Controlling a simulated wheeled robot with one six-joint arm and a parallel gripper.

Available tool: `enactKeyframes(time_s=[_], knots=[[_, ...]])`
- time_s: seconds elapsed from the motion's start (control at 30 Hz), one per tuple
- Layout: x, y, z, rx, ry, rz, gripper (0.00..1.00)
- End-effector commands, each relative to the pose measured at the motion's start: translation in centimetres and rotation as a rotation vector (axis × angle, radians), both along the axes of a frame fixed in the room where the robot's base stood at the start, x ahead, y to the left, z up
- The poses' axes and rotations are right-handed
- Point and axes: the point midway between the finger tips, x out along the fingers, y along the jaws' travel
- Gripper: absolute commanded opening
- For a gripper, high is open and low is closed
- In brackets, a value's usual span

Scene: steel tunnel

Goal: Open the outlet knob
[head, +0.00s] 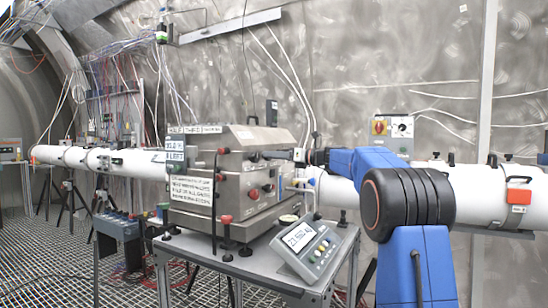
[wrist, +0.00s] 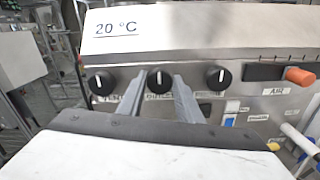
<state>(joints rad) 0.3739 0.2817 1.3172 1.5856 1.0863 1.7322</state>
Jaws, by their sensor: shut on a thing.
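Three black round knobs with white pointer marks sit in a row on the steel box's panel in the wrist view: a left knob (wrist: 101,82), a middle knob (wrist: 160,78) and a right knob (wrist: 218,77). My gripper (wrist: 159,77) has one finger on each side of the middle knob and is shut on it. The middle knob's white mark points straight up. The label under it is partly hidden by the fingers, and I cannot read it surely.
The steel box (head: 235,138) stands on a grey cart with a tilted display unit (head: 304,243) in front. An orange-capped handle (wrist: 299,77) is right of the knobs. White and yellow tubing (wrist: 300,138) is at lower right. A white pipe (head: 465,192) runs behind my arm.

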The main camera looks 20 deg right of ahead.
Motion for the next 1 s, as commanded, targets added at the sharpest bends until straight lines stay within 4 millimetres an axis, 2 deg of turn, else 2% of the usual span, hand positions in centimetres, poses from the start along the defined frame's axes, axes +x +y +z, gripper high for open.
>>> enactKeyframes(time_s=[0.37,1.0], knots=[[-0.05,0.02,0.02,-0.107,-0.093,0.0,0.1],[-0.2,0.17,-0.03,-0.554,-0.478,0.0,0.1]])
